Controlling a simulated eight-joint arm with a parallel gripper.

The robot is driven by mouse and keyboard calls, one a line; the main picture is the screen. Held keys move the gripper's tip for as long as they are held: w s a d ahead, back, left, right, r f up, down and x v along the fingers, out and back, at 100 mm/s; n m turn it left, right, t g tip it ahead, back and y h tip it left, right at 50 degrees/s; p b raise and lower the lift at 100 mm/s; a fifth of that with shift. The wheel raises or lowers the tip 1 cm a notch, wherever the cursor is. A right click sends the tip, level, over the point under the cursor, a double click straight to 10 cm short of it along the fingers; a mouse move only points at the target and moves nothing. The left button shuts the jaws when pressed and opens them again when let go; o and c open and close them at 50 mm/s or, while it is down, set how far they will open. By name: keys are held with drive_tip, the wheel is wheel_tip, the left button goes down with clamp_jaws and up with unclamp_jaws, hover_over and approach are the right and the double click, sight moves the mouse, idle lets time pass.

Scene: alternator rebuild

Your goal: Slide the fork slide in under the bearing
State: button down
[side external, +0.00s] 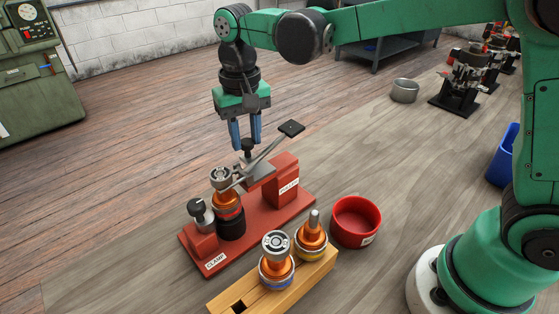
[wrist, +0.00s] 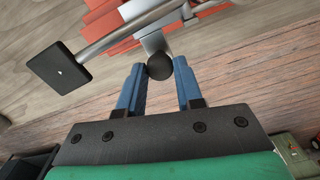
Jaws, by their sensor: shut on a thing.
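My gripper (side external: 246,147) points down over the red fixture (side external: 296,205), its blue fingers shut on the black knob (side external: 247,145) of the grey fork slide (side external: 259,171). In the wrist view the knob (wrist: 160,66) sits between the blue fingertips (wrist: 160,72). The slide lies by the red block labelled PULLER, its fork end toward the bearing (side external: 220,175) on top of the upright copper-wound rotor (side external: 229,202). I cannot tell whether the fork is under the bearing. A lever with a black pad (side external: 291,128) rises beside the slide; the pad (wrist: 59,67) also shows in the wrist view.
The clamp knob (side external: 197,208) stands left of the rotor. A wooden rack (side external: 298,283) with two more rotors (side external: 276,262) and a red bowl (side external: 356,221) stand in front and to the right. A metal ring (side external: 405,91) lies farther back. The bench left of the fixture is clear.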

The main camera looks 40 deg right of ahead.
sight(284, 128)
drive_tip(key=shift+a, duration=0.2)
drive_tip(key=c, duration=0.6)
unclamp_jaws()
drive_tip(key=shift+r, duration=0.1)
drive_tip(key=shift+r, duration=2.7)
drive_tip(key=shift+d, duration=0.1)
drive_tip(key=shift+s+d, duration=0.15)
drive_tip(key=shift+s, duration=0.05)
drive_tip(key=s+d+t, duration=0.1)
drive_tip(key=s+d, duration=0.1)
drive_tip(key=s+d+n+t, duration=0.1)
drive_tip(key=s+d+t, duration=0.1)
drive_tip(key=d, duration=0.1)
drive_tip(key=shift+s+d, duration=0.15)
drive_tip(key=shift+s, duration=0.1)
drive_tip(key=s+d+f+t, duration=0.1)
drive_tip(key=s+d+f+n+t, duration=0.1)
drive_tip(key=s+d+f, duration=0.1)
drive_tip(key=s+d+f+t, duration=0.1)
drive_tip(key=s+t, duration=0.1)
drive_tip(key=shift+s+d+f+n, duration=0.2)
drive_tip(key=shift+s+f+n, duration=0.05)
drive_tip(key=shift+f+n, duration=0.05)
